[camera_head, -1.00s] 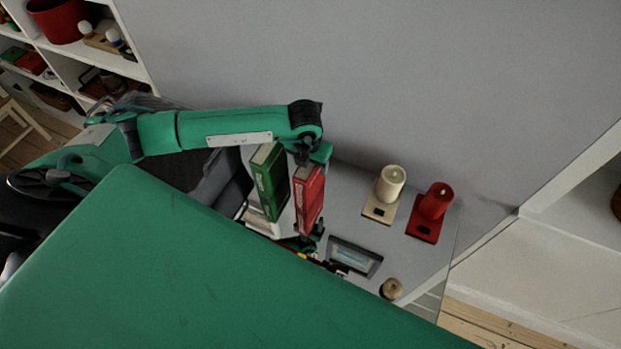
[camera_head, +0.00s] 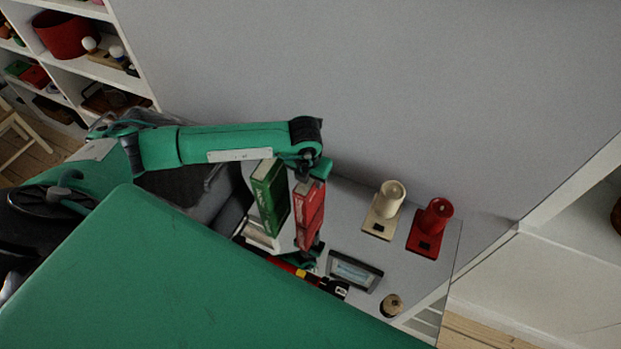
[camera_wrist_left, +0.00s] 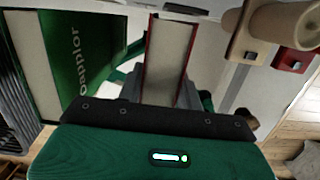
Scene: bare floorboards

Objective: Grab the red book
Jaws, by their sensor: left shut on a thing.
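The red book (camera_head: 309,212) stands upright on a white surface, with its spine showing in the head view. In the left wrist view its pale page edge and red cover (camera_wrist_left: 166,52) show straight ahead, between the fingers. My left gripper (camera_head: 310,178) is shut on the red book from the side near the wall. Its green body fills the bottom of the wrist view. The fingertips are partly hidden by the book and the wrist. My right gripper is not in view.
A green book (camera_head: 270,198) stands close left of the red one. A cream candle holder (camera_head: 388,205), a red candle holder (camera_head: 432,225), a framed tray (camera_head: 354,271) and a small wooden knob (camera_head: 391,305) are to the right. A wall rises behind; shelves (camera_head: 75,65) stand left.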

